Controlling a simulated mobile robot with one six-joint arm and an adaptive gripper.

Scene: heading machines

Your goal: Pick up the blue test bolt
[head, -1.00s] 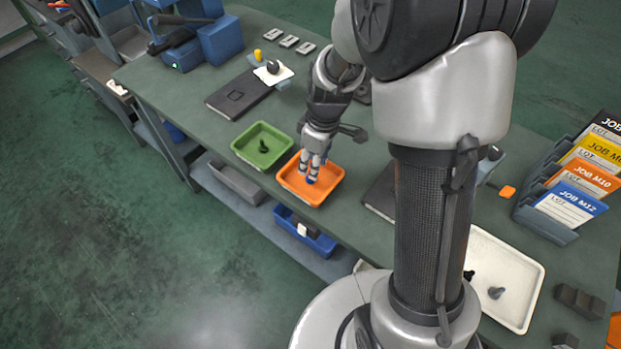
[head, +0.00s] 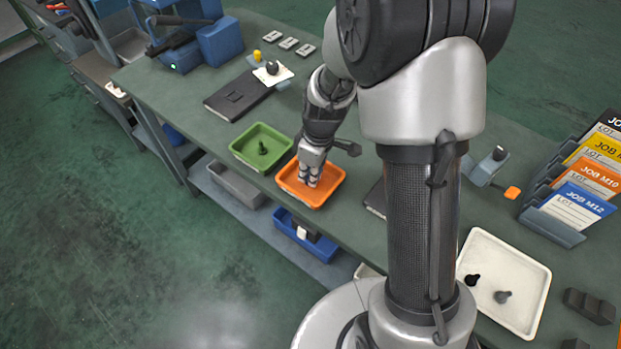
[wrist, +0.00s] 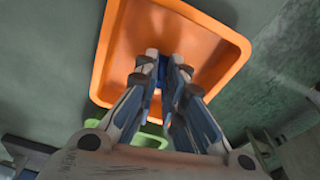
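The orange tray (head: 335,188) stands near the front edge of the bench, and it fills the upper part of the wrist view (wrist: 225,75). My gripper (head: 309,184) points down into this tray. In the wrist view my gripper (wrist: 165,62) has its two fingers drawn close together. The blue test bolt (wrist: 162,73) shows as a small blue patch between them, with the fingers against it on both sides. Most of the bolt is hidden by the fingers, and in the head view I cannot see it.
A green tray (head: 246,157) with a dark bolt stands left of the orange tray. A black notebook (head: 238,95) lies behind it. A white tray (head: 530,285) with dark bolts and a job-card rack (head: 552,225) are at the right. Blue machinery (head: 222,40) stands at the back left.

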